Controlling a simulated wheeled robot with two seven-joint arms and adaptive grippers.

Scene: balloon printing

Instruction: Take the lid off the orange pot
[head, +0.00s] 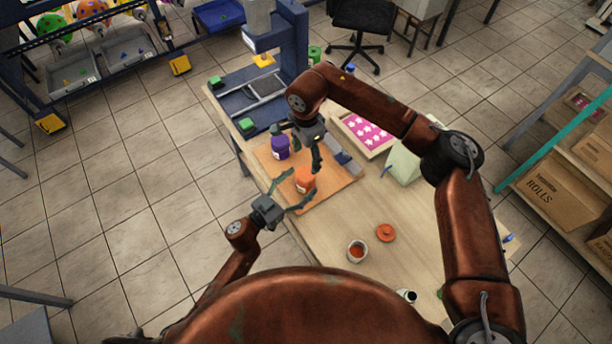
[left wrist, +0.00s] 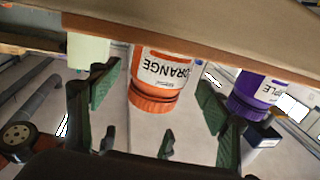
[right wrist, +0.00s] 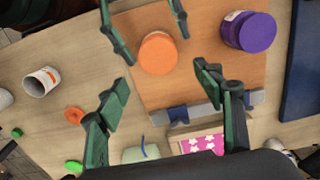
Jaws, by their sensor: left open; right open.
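The orange pot (head: 305,182) stands upright on the brown board, its orange lid (right wrist: 158,54) on top. The left wrist view shows its ORANGE label (left wrist: 165,68) upside down. My left gripper (head: 298,189) is open, with its fingers on either side of the pot; whether they touch it is unclear. My right gripper (head: 297,148) is open and empty above the board, near the pot. In the right wrist view its fingers (right wrist: 163,84) point toward the lid from above, apart from it.
A purple pot (head: 280,146) stands beside the orange pot on the board (head: 335,185). A white container (head: 357,250) and a loose orange lid (head: 386,232) lie nearer on the table.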

